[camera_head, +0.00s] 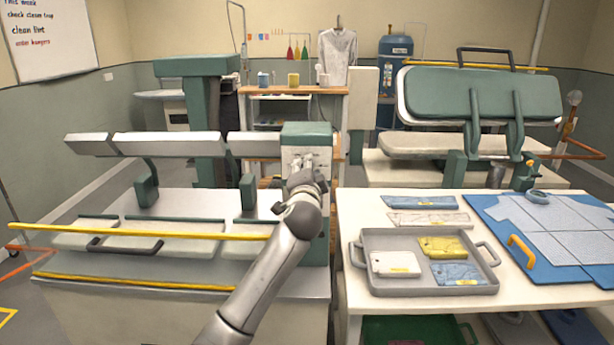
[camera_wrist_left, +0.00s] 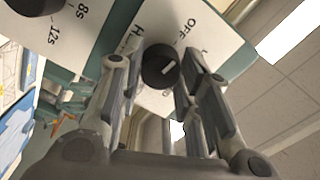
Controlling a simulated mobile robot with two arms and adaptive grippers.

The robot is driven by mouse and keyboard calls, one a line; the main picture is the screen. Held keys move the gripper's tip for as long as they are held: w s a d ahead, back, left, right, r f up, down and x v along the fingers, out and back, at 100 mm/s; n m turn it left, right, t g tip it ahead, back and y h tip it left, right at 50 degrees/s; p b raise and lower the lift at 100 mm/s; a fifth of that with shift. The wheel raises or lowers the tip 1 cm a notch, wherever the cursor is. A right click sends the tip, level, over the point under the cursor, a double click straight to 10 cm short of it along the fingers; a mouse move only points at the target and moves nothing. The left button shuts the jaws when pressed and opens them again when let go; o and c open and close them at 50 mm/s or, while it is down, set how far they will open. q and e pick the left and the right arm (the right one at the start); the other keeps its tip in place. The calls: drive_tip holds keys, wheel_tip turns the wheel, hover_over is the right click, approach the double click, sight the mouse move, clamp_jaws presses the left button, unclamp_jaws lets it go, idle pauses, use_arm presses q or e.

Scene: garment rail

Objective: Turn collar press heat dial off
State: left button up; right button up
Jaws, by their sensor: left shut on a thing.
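The collar press (camera_head: 185,145) stands at the left, with a pale control panel (camera_head: 293,153) on its green end housing. The black heat dial (camera_wrist_left: 160,66) shows in the left wrist view, on the panel (camera_wrist_left: 85,30) marked "OFF" and "H". Its white mark slants to the upper right, roughly on the OFF side; I cannot tell whether it lines up exactly. My left gripper (camera_head: 308,166) reaches the panel, and its fingers (camera_wrist_left: 158,85) are shut on the dial from both sides. In the head view the arm and gripper hide the dial. My right gripper is out of view.
A second black knob (camera_wrist_left: 35,5) sits on the panel near "8s" and "12s". Yellow bars (camera_head: 130,232) run along the press front. A table to the right holds a grey tray (camera_head: 372,285) and a blue board (camera_head: 520,255). Another press (camera_head: 480,95) stands behind.

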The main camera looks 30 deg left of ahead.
use_arm(q)
drive_tip(key=shift+n, duration=0.6)
drive_tip(key=o, duration=1)
drive_tip(key=v, duration=1.2)
drive_tip(key=shift+s, duration=0.1)
drive_tip(key=shift+f, duration=0.15)
